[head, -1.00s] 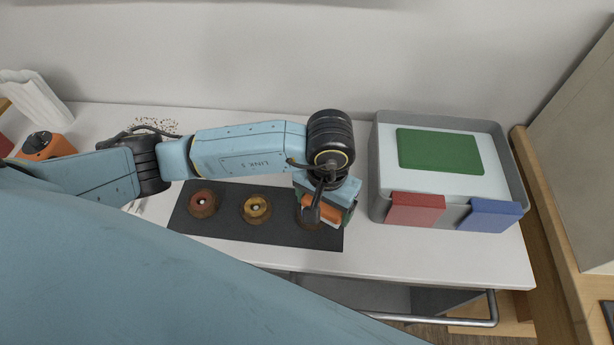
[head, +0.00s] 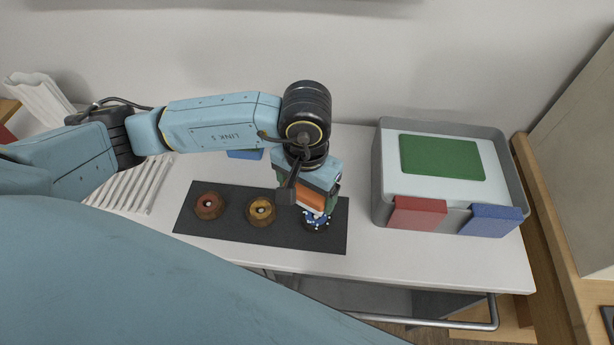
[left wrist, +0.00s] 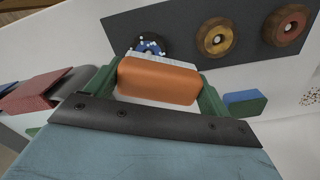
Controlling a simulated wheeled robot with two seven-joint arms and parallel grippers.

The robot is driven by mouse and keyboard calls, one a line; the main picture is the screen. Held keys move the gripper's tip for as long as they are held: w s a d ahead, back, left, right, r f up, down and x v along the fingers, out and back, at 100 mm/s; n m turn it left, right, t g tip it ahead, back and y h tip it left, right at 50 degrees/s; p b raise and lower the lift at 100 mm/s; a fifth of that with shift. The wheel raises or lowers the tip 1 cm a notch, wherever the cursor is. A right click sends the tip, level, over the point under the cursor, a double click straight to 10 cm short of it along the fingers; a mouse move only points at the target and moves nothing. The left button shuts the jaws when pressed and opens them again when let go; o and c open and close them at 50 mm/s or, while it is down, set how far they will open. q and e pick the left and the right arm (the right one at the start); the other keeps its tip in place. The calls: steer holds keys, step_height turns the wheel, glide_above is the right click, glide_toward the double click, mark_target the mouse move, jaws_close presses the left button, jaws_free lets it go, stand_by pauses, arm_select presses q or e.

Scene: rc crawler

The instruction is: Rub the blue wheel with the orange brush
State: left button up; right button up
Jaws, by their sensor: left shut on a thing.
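My left gripper (head: 315,200) has green fingers and is shut on the orange brush (head: 310,202). In the left wrist view the brush (left wrist: 158,80) lies crosswise between the fingers, with a pale part showing beyond its orange back. The blue wheel (head: 318,224) is at the right end of a dark mat (head: 230,232), dotted with white and blue specks and partly hidden by the brush and gripper. It also shows in the left wrist view (left wrist: 151,43), just beyond the brush. I cannot tell whether brush and wheel touch. My right gripper is not in view.
A red wheel (head: 208,206) and a yellow wheel (head: 260,211) stand on the same mat. A grey bin (head: 377,180) with a green pad, red block and blue block is to the right. A blue-and-green block (left wrist: 245,102) lies behind the mat. A white ribbed rack (head: 133,188) is left.

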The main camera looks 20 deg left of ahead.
arm_select(q)
steer(key=shift+r+p, duration=0.4)
steer(key=shift+r, duration=0.9)
